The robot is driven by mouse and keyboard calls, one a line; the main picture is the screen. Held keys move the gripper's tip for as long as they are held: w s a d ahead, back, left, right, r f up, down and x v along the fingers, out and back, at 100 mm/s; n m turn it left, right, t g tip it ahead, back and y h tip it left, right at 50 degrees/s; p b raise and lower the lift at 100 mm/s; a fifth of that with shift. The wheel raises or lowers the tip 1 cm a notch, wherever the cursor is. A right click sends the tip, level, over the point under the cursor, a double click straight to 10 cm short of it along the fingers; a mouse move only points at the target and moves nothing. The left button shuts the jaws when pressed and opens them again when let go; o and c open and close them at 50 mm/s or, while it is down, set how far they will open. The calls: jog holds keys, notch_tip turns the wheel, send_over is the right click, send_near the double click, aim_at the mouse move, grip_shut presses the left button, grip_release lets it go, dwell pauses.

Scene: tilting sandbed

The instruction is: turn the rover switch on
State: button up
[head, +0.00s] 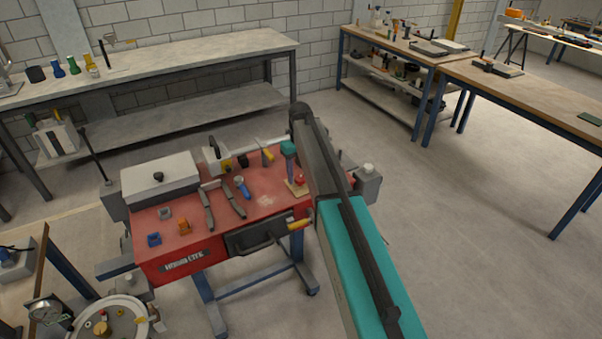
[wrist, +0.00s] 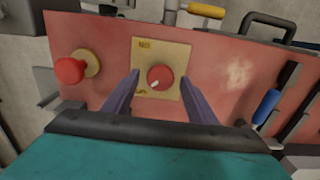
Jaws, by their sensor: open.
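The rover switch is a round red knob (wrist: 160,77) on a cream plate (wrist: 176,52) set in the red panel. Its white mark lies on its lower left side, in the wrist view. Lettering at the plate's top left appears upside down and seems to read ON; lettering at the lower left is partly hidden by a finger. My gripper (wrist: 160,74) is open, its fingers on either side of the knob with visible gaps. Whether they have reached the knob's depth I cannot tell. In the head view, my gripper (head: 290,170) is over the plate (head: 293,189).
A red mushroom button (wrist: 70,70) on a yellowish base is left of the plate in the wrist view. A yellow handle (wrist: 206,10) and a blue-handled tool (wrist: 266,106) lie nearby. The red bench (head: 180,243) also holds a grey box (head: 160,178) and several tools.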

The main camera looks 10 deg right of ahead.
jog(key=shift+f, duration=0.25)
jog(key=c, duration=1.1)
jog(key=shift+o, duration=0.3)
